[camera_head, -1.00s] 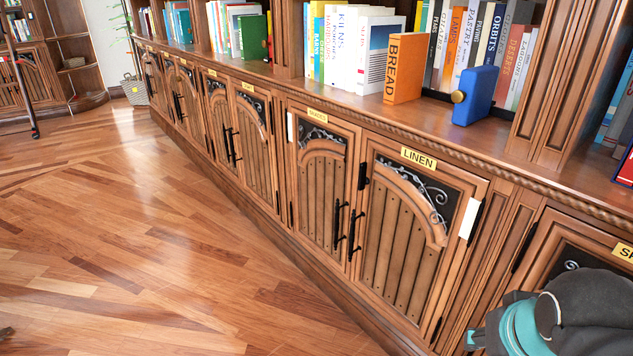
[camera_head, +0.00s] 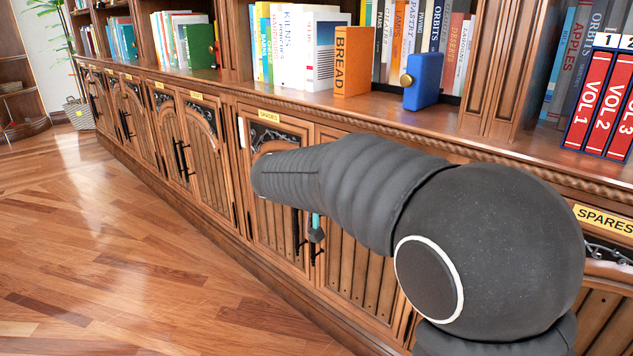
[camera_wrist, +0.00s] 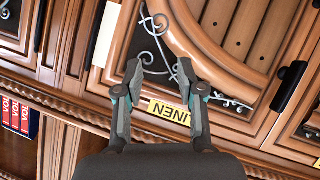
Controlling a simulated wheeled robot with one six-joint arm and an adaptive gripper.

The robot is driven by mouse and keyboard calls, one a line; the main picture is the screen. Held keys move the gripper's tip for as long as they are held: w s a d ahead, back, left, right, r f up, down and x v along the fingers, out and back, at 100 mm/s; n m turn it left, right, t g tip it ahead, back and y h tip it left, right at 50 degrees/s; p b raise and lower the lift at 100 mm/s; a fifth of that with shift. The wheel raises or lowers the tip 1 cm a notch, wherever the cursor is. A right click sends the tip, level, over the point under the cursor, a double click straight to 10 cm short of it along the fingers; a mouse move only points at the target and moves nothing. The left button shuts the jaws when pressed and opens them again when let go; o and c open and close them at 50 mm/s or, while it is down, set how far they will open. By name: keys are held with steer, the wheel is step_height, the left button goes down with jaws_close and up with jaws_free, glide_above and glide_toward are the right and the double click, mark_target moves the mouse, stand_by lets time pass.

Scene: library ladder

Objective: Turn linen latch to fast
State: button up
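A black fitting (camera_wrist: 289,86), which may be the latch, sits at the door's right edge in this view. A white plate (camera_wrist: 105,35) is at the opposite edge. My gripper (camera_wrist: 159,68) is open and empty, its fingers apart in front of the scrollwork. In the head view my arm hides the label and most of the door's upper part; lower slats (camera_head: 352,270) show.
A ledge runs above the cabinets, with an orange BREAD book (camera_head: 352,62) and a blue block with a gold knob (camera_head: 423,82). Red VOL books (camera_head: 593,100) stand right, above the SPARES label (camera_head: 604,220). The wooden floor (camera_head: 130,250) at left is clear.

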steer(key=w+a+f+m+t+h+b, duration=0.1)
steer(key=w+a+f+t, duration=0.2)
steer(key=a, duration=0.7)
steer(key=w+a+f+m+t+b, duration=0.1)
steer(key=w+a+f+t, duration=0.2)
steer(key=a, duration=0.7)
steer(key=r+x, duration=0.1)
steer(key=x, duration=1.4)
steer(key=shift+a+r+p, duration=0.2)
steer(key=shift+r+p, duration=0.2)
steer(key=shift+w, duration=0.15)
jaws_close()
